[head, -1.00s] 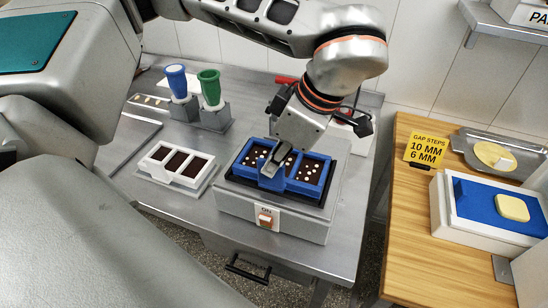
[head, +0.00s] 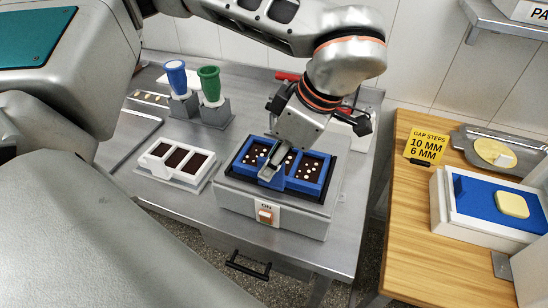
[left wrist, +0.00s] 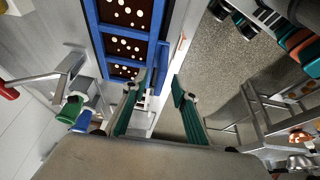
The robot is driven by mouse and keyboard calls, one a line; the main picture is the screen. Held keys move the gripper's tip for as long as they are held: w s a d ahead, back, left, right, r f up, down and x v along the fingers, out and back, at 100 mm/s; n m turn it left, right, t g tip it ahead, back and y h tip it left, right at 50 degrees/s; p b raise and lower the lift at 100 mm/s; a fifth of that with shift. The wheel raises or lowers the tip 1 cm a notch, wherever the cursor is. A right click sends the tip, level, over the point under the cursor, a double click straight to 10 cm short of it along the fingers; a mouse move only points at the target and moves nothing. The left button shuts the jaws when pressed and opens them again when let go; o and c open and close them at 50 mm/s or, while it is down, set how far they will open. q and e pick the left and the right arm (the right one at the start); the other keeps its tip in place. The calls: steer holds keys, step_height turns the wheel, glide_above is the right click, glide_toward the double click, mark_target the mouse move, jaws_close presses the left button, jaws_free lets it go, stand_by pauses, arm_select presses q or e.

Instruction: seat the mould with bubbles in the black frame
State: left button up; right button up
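The mould with bubbles, blue with dark cells dotted with pale spots (head: 329,176), lies over the black frame (head: 306,201) on the grey box with the ON switch. A black edge shows along its front. It looks level, but I cannot tell whether it is fully down in the frame. In the left wrist view the mould (left wrist: 88,22) fills the upper left. My left gripper (left wrist: 160,90) is open, its teal fingertips apart beside the mould's near side. In the head view it stands at the mould's front middle (head: 270,170), partly hiding the blue tab. My right gripper is out of view.
A white mould (head: 196,178) with plain dark cells lies to the left. Blue (head: 175,75) and green (head: 209,82) cups stand behind it in grey holders. A wooden table (head: 410,240) with a yellow gap-steps sign (head: 427,147) is at the right.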

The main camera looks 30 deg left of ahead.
arm_select(q)
steer(key=shift+r, duration=0.1)
steer(key=v, duration=1.1)
steer(key=shift+r, duration=0.4)
steer(key=shift+d, duration=0.1)
